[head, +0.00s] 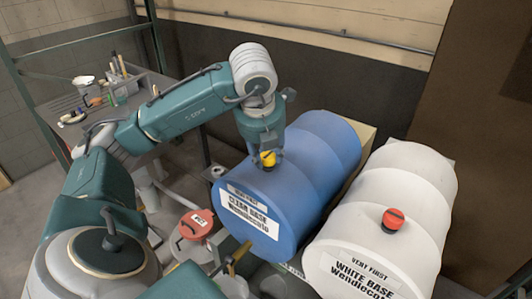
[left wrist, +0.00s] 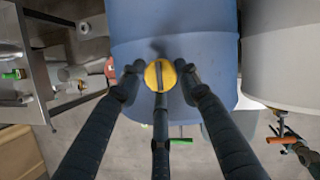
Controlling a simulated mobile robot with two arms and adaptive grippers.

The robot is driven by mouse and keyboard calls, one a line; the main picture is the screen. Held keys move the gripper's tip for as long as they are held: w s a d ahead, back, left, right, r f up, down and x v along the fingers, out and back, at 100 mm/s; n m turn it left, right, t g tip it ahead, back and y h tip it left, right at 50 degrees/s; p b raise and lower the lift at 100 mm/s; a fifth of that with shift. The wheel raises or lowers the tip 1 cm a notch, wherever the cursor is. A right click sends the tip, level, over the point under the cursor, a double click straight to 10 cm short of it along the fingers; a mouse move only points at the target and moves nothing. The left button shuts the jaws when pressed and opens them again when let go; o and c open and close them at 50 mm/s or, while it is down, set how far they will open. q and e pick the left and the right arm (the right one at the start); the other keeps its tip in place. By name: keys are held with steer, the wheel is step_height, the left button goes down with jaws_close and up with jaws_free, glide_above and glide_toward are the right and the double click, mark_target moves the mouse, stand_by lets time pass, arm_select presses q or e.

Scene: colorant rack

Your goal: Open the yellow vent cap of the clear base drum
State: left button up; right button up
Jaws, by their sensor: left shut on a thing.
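The clear base drum (head: 315,150) is blue, lies on its side and has a white label reading "CLEAR BASE" on its front end. The yellow vent cap (head: 267,158) is on the drum's upper side, near the front. My left gripper (head: 266,150) comes down from above and is shut on the cap. In the left wrist view the round yellow cap (left wrist: 160,75) sits between the fingertips, against the blue drum (left wrist: 205,30). The fingers hide parts of its rim, and I cannot tell whether it is turned.
A white drum (head: 415,190) labelled "WHITE BASE", with a red cap (head: 392,220), lies close to the right. A can with a red lid (head: 196,224) stands below on the left. A bench (head: 150,85) with small items is at the back left.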

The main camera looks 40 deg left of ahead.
arm_select(q)
steer(key=shift+w+a+r, duration=0.1)
steer(key=shift+w+r, duration=0.15)
steer(key=shift+r, duration=0.15)
steer(key=o, duration=0.9)
steer(key=shift+o, duration=1.1)
steer(key=shift+f, duration=0.1)
steer(key=shift+w+f, duration=0.1)
steer(key=v, duration=1.2)
